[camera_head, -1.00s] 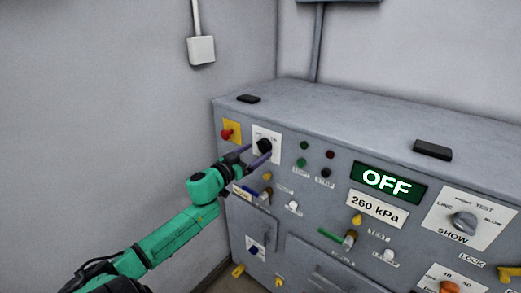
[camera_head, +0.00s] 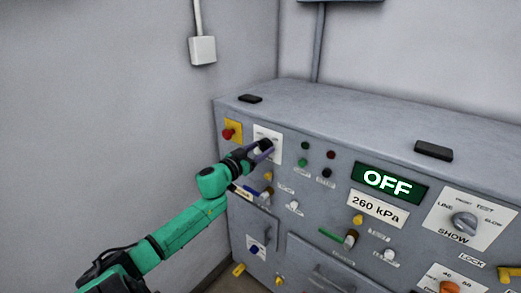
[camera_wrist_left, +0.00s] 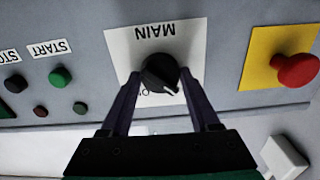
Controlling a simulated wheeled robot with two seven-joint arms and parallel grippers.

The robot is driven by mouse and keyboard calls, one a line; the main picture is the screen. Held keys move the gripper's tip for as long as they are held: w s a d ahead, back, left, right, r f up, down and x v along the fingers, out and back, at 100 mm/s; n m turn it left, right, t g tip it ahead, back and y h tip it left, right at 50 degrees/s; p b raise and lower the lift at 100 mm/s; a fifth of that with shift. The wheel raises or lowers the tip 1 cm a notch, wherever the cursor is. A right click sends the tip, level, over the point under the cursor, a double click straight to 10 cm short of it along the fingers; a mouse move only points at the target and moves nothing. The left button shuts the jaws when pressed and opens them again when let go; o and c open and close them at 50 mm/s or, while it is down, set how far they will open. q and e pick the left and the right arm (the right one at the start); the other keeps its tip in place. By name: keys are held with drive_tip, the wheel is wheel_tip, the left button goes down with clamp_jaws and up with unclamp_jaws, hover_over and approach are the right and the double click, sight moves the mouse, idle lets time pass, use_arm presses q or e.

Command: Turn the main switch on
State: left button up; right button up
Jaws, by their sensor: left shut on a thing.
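The main switch is a round black knob (camera_wrist_left: 160,72) on a white plate (camera_wrist_left: 120,48) marked MAIN, on the front of the grey cabinet. In the wrist view the plate's lettering is upside down and the knob's white pointer mark points to the lower right. My left gripper (camera_head: 264,149) is at the switch in the head view and largely covers the knob. In the wrist view its two dark fingers (camera_wrist_left: 159,75) are on either side of the knob, shut on it. The display (camera_head: 388,183) reads OFF. My right gripper is not in view.
A red mushroom button (camera_head: 228,134) on a yellow plate is just left of the switch. Green and dark red buttons (camera_head: 304,146) are to its right. A 260 kPa label (camera_head: 377,208) and a SHOW dial (camera_head: 464,222) are farther right. A wall stands close on the left.

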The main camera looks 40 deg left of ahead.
use_arm(q)
drive_tip(key=m, duration=0.3)
drive_tip(key=shift+m+p, duration=0.3)
drive_tip(key=shift+m, duration=0.1)
drive_tip(key=m, duration=0.4)
drive_tip(key=shift+f, duration=0.1)
drive_tip(key=m+b, duration=0.1)
drive_tip(key=m, duration=0.4)
drive_tip(key=m+b, duration=0.1)
drive_tip(key=m, duration=0.3)
drive_tip(key=shift+m, duration=0.4)
drive_tip(key=o, duration=1.4)
drive_tip(key=shift+s, duration=0.1)
